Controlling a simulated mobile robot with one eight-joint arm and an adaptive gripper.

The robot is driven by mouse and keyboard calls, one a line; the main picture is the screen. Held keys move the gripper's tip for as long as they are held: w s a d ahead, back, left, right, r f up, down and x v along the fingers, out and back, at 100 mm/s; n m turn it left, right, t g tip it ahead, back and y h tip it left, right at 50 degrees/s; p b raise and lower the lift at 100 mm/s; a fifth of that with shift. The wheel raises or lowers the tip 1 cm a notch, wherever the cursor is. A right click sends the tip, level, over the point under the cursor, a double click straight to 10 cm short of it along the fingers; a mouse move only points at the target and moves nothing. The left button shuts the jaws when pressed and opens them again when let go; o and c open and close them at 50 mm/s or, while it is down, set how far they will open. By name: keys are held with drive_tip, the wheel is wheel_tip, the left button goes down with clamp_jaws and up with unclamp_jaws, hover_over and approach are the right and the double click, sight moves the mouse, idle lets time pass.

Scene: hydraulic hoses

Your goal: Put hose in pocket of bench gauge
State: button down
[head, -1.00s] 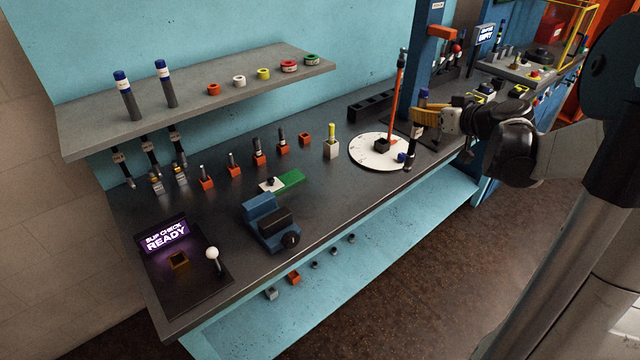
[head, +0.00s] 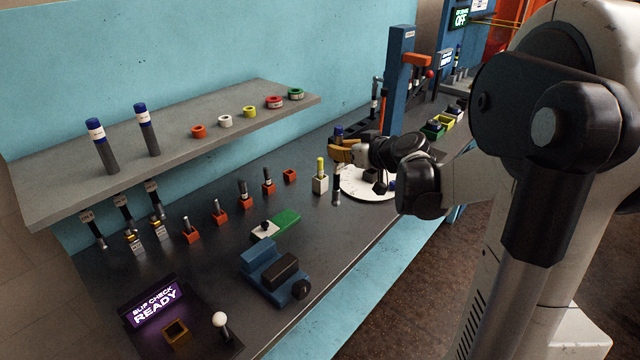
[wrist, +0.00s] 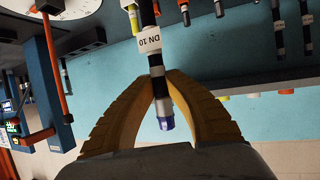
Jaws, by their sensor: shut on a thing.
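A dark hose (wrist: 155,60) with a white "DN 10" label and a blue end hangs between the yellow fingers of my gripper (wrist: 160,85) in the wrist view. In the head view my gripper (head: 340,150) is shut on this hose (head: 337,185), which hangs roughly upright near the left edge of the round white dial plate (head: 353,183). Its blue end shows above the fingers. At the front left stands a unit with a lit "SLIP CHECK READY" sign (head: 155,300) and a square brass pocket (head: 176,330). I cannot tell for sure which fixture is the bench gauge.
A white-ball lever (head: 221,322) stands beside the brass pocket. A blue vise-like block (head: 272,272), a green and white plate (head: 276,225), a pale block with a yellow piece (head: 320,180) and several orange holders (head: 220,216) occupy the bench. A grey shelf (head: 180,130) overhangs the back.

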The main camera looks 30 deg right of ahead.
drive_tip(key=w+a+f+b, duration=0.1)
drive_tip(key=a+f+b, duration=0.2)
drive_tip(key=f, duration=0.3)
drive_tip(key=shift+w+a+f, duration=0.25)
drive_tip(key=shift+a, duration=0.2)
drive_tip(key=shift+f, duration=0.25)
drive_tip(key=c, duration=1.5)
unclamp_jaws()
drive_tip(key=shift+r, duration=0.1)
